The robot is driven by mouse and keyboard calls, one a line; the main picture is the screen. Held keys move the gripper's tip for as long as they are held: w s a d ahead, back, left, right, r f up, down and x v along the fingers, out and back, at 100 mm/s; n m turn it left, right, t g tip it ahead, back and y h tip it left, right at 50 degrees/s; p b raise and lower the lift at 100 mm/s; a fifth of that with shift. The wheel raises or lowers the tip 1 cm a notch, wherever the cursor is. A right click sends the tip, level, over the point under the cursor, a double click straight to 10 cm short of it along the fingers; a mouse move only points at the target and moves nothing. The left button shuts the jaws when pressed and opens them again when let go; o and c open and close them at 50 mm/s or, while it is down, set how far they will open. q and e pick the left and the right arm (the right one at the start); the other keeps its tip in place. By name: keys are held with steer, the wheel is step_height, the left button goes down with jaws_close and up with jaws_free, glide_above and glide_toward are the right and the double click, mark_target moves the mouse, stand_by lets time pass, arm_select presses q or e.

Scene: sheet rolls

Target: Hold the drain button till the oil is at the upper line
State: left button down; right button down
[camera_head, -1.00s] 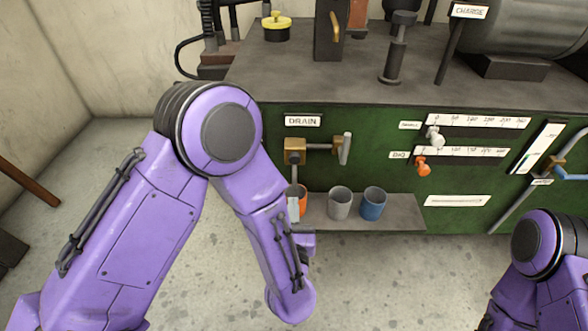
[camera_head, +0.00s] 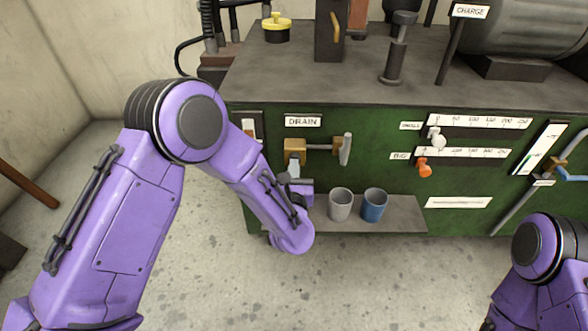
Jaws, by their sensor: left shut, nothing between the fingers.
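The DRAIN label (camera_head: 302,121) is on the green front of the machine. Under it are a brass block (camera_head: 294,146) and a grey lever (camera_head: 345,149) on a dark rod; I cannot make out a separate button. My left gripper (camera_head: 294,169) is shut and empty, its grey tip just below the brass block; whether they touch is unclear. A small dark-framed window (camera_head: 249,128), white above and brownish below, shows left of the label, partly behind my arm. I cannot make out its lines. My right gripper is out of view; only its arm shows at lower right.
A shelf (camera_head: 395,222) below holds a grey cup (camera_head: 341,204) and a blue cup (camera_head: 374,205). White (camera_head: 437,139) and orange (camera_head: 424,168) knobs sit by scales to the right. A tilted gauge (camera_head: 539,148) stands farther right.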

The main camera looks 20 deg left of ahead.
arm_select(q)
steer(key=shift+w+a+r+b, duration=0.2)
steer(key=shift+w+r, duration=0.05)
steer(key=shift+w, duration=0.2)
steer(key=shift+w+a+r+b, duration=0.15)
steer(key=shift+w+r, duration=0.05)
steer(key=shift+w, duration=0.25)
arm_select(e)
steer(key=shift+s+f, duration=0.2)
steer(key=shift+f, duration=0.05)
arm_select(q)
steer(key=shift+a+r, duration=0.1)
steer(key=shift+r, duration=0.05)
stand_by(3.2)
steer(key=v, duration=1.5)
steer(key=shift+d+f+p, duration=0.3)
steer(key=shift+f+p, duration=0.05)
steer(key=shift+p, duration=0.1)
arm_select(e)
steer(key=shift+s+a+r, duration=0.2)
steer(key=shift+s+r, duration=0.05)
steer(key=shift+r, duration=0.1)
arm_select(q)
steer(key=shift+w, duration=0.1)
